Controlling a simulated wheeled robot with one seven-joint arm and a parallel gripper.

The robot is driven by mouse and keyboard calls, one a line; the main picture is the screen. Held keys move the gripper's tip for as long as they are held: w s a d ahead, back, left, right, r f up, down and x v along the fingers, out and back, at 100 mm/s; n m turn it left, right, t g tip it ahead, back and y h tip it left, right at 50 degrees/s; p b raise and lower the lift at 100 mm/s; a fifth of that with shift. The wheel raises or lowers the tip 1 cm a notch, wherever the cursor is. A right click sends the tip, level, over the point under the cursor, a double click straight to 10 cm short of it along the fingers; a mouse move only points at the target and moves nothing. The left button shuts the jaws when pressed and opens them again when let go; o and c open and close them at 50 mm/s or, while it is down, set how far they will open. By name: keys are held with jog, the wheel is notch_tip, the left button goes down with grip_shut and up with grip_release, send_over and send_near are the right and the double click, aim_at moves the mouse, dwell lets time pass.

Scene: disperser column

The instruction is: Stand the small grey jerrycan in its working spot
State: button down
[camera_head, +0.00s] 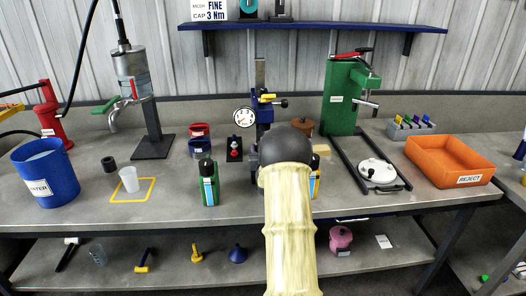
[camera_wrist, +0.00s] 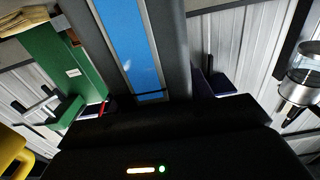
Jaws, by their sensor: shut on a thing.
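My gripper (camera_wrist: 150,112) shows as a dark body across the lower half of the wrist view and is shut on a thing. Beyond it rises a dark grey body with a broad blue panel, which looks like the small grey jerrycan (camera_wrist: 172,45); its base and cap are not clear. In the head view my arm and its dark joint hide the gripper and the held thing. I cannot make out a marked empty spot for the jerrycan. A yellow square outline (camera_head: 152,190) on the bench has a translucent cup (camera_head: 130,179) in it.
Behind are a blue column with a gauge (camera_head: 244,117) and a green press (camera_head: 341,98). A blue WATER bucket (camera_head: 45,172) stands left, an orange REJECT tray (camera_head: 450,160) right.

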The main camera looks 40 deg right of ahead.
jog(key=shift+w+d+r, duration=0.1)
jog(key=shift+w+d, duration=0.05)
jog(key=shift+w, duration=0.05)
jog(key=c, duration=0.5)
grip_release()
jog(key=shift+f, duration=0.2)
jog(key=shift+s, duration=0.1)
jog(key=b+v, duration=0.1)
jog(key=v, duration=1.6)
jog(key=shift+s+r, duration=0.1)
